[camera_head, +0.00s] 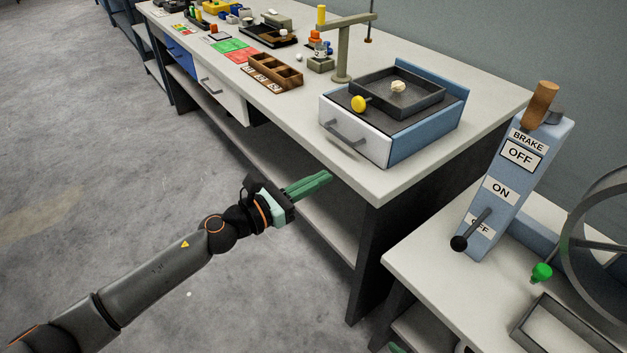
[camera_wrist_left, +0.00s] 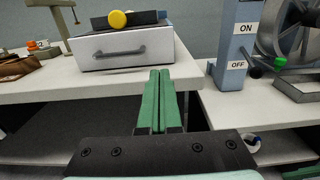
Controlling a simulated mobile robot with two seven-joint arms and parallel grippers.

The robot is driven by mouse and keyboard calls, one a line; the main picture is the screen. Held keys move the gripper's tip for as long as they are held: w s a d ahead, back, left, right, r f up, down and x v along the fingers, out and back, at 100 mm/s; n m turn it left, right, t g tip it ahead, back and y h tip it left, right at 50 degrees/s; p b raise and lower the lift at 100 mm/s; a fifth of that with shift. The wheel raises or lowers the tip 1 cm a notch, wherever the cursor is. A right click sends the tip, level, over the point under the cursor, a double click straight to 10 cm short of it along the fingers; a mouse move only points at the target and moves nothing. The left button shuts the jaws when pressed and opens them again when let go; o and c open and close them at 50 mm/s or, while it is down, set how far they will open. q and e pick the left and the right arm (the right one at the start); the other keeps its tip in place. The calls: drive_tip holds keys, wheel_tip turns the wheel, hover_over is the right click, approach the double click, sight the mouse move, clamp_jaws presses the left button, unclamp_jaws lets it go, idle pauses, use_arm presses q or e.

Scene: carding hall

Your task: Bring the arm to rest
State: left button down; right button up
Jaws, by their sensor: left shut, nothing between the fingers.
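My left arm comes in from the lower left in the head view. Its gripper (camera_head: 318,183) has green fingers that lie together, shut and empty. It hangs in free air in front of the long workbench, short of its front edge and lower than the top. In the left wrist view the shut fingers (camera_wrist_left: 160,75) point ahead, with the bench's drawer box beyond them. The fingers appear to touch nothing. My right gripper is not clearly in view; only a small green piece shows at the bottom edge of the head view, and I cannot tell what it is.
The workbench (camera_head: 405,182) bears a blue drawer box (camera_head: 420,147) with a tray, a brown compartment box (camera_head: 275,72) and a stand (camera_head: 342,60). On the right, a second table (camera_head: 427,267) bears a brake post (camera_head: 508,185) and a wheel (camera_head: 570,240). Open floor lies left.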

use_arm(q)
drive_tip(key=shift+s+a, duration=0.3)
drive_tip(key=shift+a, duration=0.1)
use_arm(e)
drive_tip(key=shift+s, duration=0.15)
use_arm(q)
drive_tip(key=s+a+f+m+y+p, duration=0.3)
drive_tip(key=s+a+f+m+y, duration=0.1)
drive_tip(key=s+m, duration=0.4)
drive_tip(key=s+a+f+m+y+p, duration=0.4)
drive_tip(key=s+a+f+m, duration=0.3)
drive_tip(key=s+a+m, duration=0.1)
drive_tip(key=s+a+f+m+g+y+p, duration=0.1)
drive_tip(key=s+a+f+m+y+p, duration=0.2)
drive_tip(key=s+a+f+m, duration=0.3)
drive_tip(key=s+m+y, duration=0.1)
drive_tip(key=s+m, duration=0.3)
drive_tip(key=m, duration=0.1)
drive_tip(key=shift+p, duration=0.35)
use_arm(e)
wheel_tip(320, 180, up, 8)
drive_tip(key=s+d, duration=0.1)
drive_tip(key=d, duration=0.1)
drive_tip(key=shift+d+r+m+h, duration=0.15)
drive_tip(key=shift+d+m+h, duration=0.15)
drive_tip(key=shift+d+h, duration=0.1)
drive_tip(key=shift+s, duration=0.1)
